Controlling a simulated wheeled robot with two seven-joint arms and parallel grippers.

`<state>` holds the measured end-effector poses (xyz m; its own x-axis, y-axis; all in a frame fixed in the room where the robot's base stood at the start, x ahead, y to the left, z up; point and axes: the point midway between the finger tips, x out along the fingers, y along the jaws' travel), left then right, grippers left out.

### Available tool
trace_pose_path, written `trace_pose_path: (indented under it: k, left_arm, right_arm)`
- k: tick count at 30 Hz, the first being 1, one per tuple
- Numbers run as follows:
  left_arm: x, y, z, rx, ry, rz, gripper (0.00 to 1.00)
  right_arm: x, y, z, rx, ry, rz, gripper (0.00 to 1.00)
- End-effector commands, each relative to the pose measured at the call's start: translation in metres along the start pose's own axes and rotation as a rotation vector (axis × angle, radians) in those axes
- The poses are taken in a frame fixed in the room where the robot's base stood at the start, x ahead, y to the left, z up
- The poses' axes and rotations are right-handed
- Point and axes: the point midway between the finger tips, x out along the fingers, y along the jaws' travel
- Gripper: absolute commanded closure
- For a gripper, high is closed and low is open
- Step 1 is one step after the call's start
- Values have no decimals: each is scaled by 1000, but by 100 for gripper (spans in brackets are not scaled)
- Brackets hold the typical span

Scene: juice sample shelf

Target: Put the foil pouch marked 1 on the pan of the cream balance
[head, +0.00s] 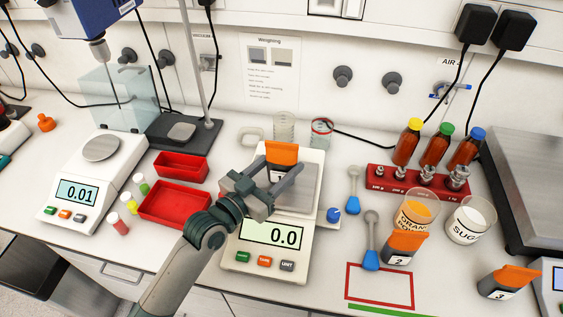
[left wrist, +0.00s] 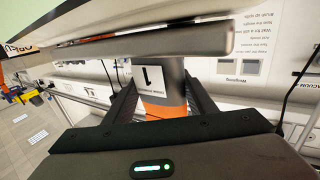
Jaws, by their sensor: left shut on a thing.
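The foil pouch marked 1 (head: 281,153) has an orange top and is upright between the fingers of my left gripper (head: 280,172). The left wrist view is upside down and shows the pouch's label 1 (left wrist: 149,76) and orange band, with my left gripper (left wrist: 160,88) shut on it. The pouch is over the far part of the grey pan (head: 303,196) of the cream balance (head: 235,252). The display reads 0.0. In the wrist view the pouch's lower end is close to the pan edge (left wrist: 150,45); I cannot tell whether they touch. My right gripper is not in view.
Pouches marked 2 (head: 404,247) and 3 (head: 505,282) stand at the right. Beakers, blue spoons and a red weight block (head: 392,179) are right of the balance. Red trays (head: 175,204) and a white balance (head: 75,190) are at left. Glass beakers (head: 284,127) stand behind.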

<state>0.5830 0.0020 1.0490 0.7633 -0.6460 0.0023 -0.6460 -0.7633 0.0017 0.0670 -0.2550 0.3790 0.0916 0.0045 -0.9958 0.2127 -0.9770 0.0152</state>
Motion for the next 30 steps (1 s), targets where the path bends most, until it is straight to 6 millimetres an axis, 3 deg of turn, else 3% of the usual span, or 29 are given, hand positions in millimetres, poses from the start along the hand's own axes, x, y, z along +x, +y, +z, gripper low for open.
trace_pose_path:
  k: [8, 9, 11, 23, 30]
  left_arm:
    - [0, 0, 2, 0, 2, 0, 79]
    - [0, 0, 3, 0, 0, 0, 45]
    - [0, 0, 2, 0, 0, 0, 30]
    - [0, 0, -1, -1, 1, 0, 30]
    - [-21, 0, 3, -1, -1, 0, 30]
  right_arm:
    - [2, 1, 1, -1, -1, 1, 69]
    - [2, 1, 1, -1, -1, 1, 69]
    - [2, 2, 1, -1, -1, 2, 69]
    - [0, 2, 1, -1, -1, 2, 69]
    - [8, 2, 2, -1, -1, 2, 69]
